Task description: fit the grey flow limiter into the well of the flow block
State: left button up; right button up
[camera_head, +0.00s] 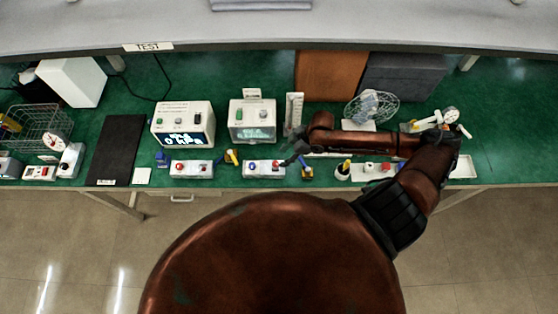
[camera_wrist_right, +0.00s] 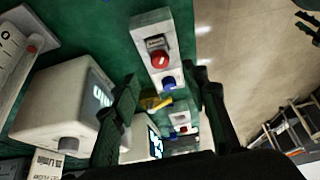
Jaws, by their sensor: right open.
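My right gripper (camera_head: 288,162) is over the front of the green bench, with its arm reaching in from the right. In the right wrist view the gripper (camera_wrist_right: 162,100) has its two dark fingers wide apart and nothing between them. Just beyond it is a white block (camera_head: 263,171) with a red and a blue fitting on top; this block also shows in the wrist view (camera_wrist_right: 148,30). I cannot tell whether it is the flow block, and I cannot make out a well. I cannot pick out the grey flow limiter. My left gripper is not seen in the head view.
A yellow part (camera_head: 231,157) and a second white block (camera_head: 192,169) stand to the left. Boxed devices (camera_head: 252,120) (camera_head: 183,125) stand behind. A black mat (camera_head: 114,150) lies farther left.

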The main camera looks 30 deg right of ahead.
jog(key=shift+v, duration=1.45)
